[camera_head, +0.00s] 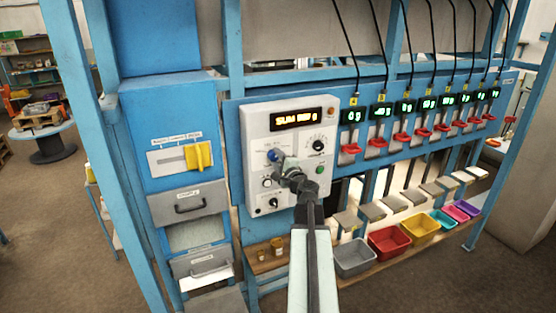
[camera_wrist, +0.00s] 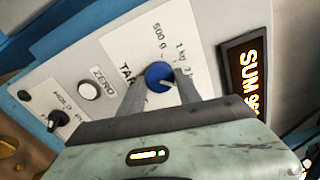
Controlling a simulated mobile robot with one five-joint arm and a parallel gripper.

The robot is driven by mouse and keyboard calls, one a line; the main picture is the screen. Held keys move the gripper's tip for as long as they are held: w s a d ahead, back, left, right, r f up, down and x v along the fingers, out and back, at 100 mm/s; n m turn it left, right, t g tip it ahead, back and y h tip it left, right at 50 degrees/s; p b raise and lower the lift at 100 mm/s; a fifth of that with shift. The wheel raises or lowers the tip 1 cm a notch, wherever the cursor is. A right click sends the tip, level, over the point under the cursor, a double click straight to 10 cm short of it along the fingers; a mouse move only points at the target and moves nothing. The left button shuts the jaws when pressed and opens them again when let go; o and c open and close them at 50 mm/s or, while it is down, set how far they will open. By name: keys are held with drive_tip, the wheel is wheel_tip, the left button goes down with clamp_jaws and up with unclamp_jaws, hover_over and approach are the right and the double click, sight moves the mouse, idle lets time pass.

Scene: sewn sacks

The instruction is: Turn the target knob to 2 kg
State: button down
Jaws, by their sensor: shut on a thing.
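The blue target knob (camera_wrist: 158,72) sits on a white control panel (camera_head: 258,123). In the wrist view its scale shows 500 g, 1 kg and the start of a 2 mark, and part of the word TARGET. The knob also shows in the head view (camera_head: 272,155). My gripper (camera_wrist: 161,84) is shut on the knob, one finger on each side. In the head view my gripper (camera_head: 278,160) reaches the panel from below right. The fingers hide part of the scale, and I cannot tell which mark the knob points to.
An orange SUM display (camera_wrist: 247,80) is above the knob. A ZERO button (camera_wrist: 89,91) and black knobs (camera_wrist: 58,119) share the panel. A yellow slider handle (camera_head: 198,156) is to the left. Red levers (camera_head: 351,149) and coloured bins (camera_head: 389,240) are to the right.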

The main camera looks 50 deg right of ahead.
drive_tip(key=shift+n, duration=1.9)
drive_tip(key=shift+a, duration=0.1)
drive_tip(key=c, duration=0.8)
unclamp_jaws()
drive_tip(key=shift+c, duration=0.2)
drive_tip(key=shift+s, duration=0.15)
drive_tip(key=v, duration=0.7)
drive_tip(key=shift+s, duration=0.25)
